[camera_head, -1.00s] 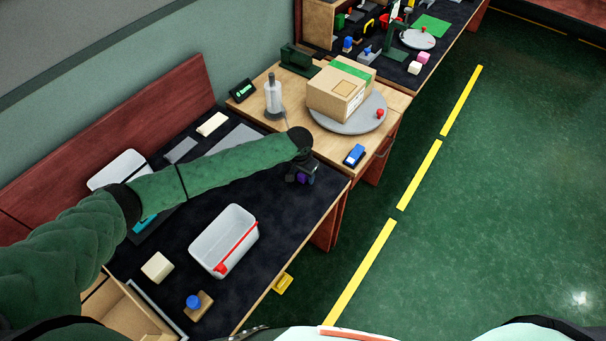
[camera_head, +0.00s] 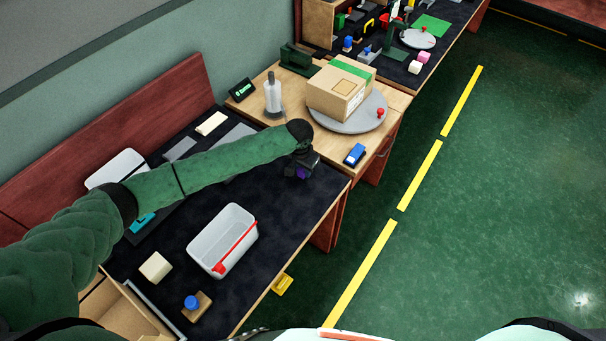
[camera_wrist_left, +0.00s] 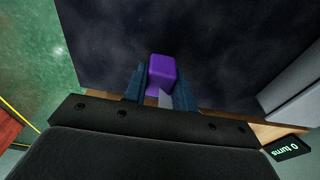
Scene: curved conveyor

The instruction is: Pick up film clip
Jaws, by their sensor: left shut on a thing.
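The film clip appears to be the purple block (camera_wrist_left: 163,70) between the fingers of my left gripper (camera_wrist_left: 161,84) in the left wrist view. The fingers are shut on its sides. In the head view the left gripper (camera_head: 302,170) is over the right end of the dark tabletop, with a small bit of purple showing at it. The gripper hides most of the clip there. I cannot tell how far the clip is above the surface. My right gripper is not in view.
A white bin (camera_head: 207,242) with a red bar stands on the dark table (camera_head: 270,215). A cream block (camera_head: 155,267) and a wooden block with a blue knob (camera_head: 193,302) lie nearer me. A cardboard box (camera_head: 338,93) sits on a grey turntable (camera_head: 366,124) beyond the gripper.

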